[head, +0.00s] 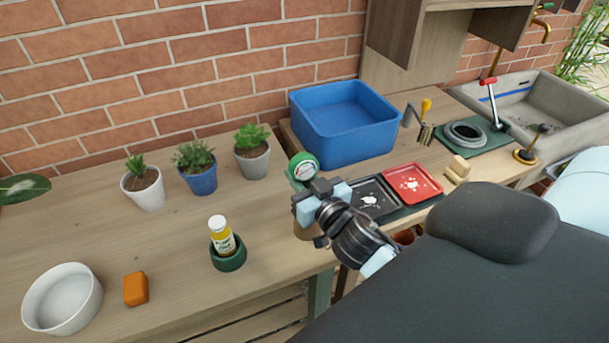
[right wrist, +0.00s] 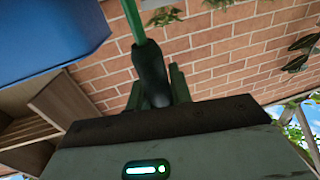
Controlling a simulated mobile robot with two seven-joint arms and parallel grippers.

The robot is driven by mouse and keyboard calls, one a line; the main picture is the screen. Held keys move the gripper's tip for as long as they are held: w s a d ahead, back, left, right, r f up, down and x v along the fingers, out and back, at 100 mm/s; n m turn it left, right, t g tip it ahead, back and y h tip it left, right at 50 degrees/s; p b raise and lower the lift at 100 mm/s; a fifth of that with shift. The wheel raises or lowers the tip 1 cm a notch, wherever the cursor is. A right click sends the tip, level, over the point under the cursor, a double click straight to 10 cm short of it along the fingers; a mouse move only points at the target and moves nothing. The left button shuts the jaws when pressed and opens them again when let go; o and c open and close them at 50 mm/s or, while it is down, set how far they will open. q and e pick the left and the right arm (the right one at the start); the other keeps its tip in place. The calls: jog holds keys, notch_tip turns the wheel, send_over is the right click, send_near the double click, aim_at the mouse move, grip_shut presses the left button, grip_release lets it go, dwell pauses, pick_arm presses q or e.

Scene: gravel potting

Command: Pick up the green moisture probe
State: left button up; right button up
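The green moisture probe (head: 303,165) shows in the head view as a round green head with a pale dial face, just beyond my right gripper (head: 322,196). The gripper hides what is below the dial. A brown pot (head: 303,230) shows under the gripper. In the right wrist view, a green rod (right wrist: 133,18) with a black grip section (right wrist: 152,75) runs away from the gripper, with dark green parts close on both sides. Whether the fingers are closed on it is unclear. My left gripper is not in view.
A blue bin (head: 345,125) stands behind the gripper. Black (head: 377,200) and red (head: 412,183) trays lie to its right. Three potted plants line the wall at left. A bottle (head: 222,236) stands in a green holder, near an orange block (head: 136,289) and white bowl (head: 62,298).

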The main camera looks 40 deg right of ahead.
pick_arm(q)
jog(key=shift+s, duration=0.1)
pick_arm(e)
grip_shut()
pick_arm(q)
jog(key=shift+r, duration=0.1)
pick_arm(e)
jog(key=shift+r, duration=0.15)
